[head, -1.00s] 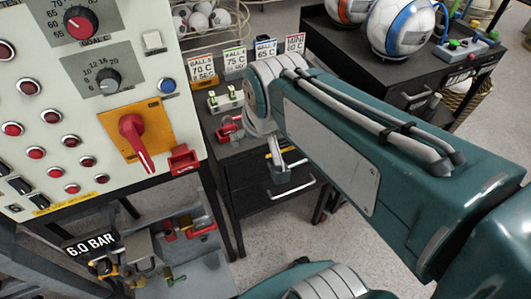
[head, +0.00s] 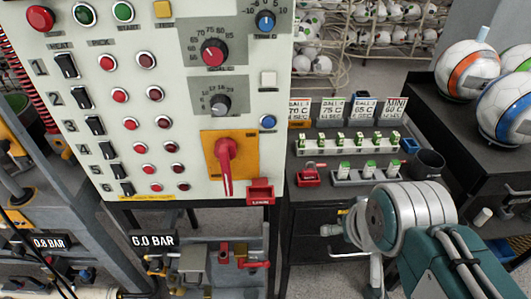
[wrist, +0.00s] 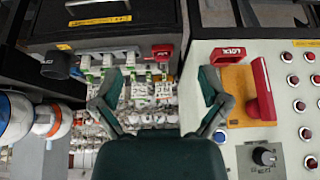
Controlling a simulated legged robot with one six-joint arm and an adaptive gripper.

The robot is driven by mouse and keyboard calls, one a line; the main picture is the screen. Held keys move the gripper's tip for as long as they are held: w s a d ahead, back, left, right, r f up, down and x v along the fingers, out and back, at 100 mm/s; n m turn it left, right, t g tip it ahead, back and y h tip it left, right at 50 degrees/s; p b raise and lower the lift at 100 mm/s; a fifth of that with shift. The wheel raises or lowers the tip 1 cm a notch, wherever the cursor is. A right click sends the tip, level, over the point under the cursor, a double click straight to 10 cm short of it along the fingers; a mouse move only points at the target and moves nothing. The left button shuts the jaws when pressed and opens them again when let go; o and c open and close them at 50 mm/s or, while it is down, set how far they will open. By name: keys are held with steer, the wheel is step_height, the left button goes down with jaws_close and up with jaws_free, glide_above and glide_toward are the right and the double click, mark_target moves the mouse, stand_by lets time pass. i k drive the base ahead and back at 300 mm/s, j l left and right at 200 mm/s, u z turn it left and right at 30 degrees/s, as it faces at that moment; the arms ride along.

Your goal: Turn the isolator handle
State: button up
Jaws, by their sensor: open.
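The isolator handle (head: 225,165) is a red rotary lever on an orange plate (head: 243,147) at the panel's lower right. Its grip points down, tilted very slightly, in the head view. In the wrist view the handle (wrist: 262,92) shows upside down at the right, beyond my right finger. My gripper (wrist: 160,75) is open with its fingers wide apart and nothing between them. It is to one side of the handle and not touching it. In the head view my arm is at the lower right, and the fingers cannot be made out clearly.
A red lock box (head: 260,192) sits just below and right of the handle. The pale panel (head: 130,25) carries buttons, switches and dials (head: 213,53). A dark cabinet with labelled cards (head: 331,110) and small switches (head: 343,141) stands to the right. Balls (head: 468,70) lie on another cabinet.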

mark_target(225, 150)
steer(key=k+j, duration=0.2)
steer(key=j, duration=0.15)
steer(key=k+j, duration=0.2)
steer(key=j, duration=0.2)
steer(key=k+j, duration=0.2)
steer(key=j, duration=0.15)
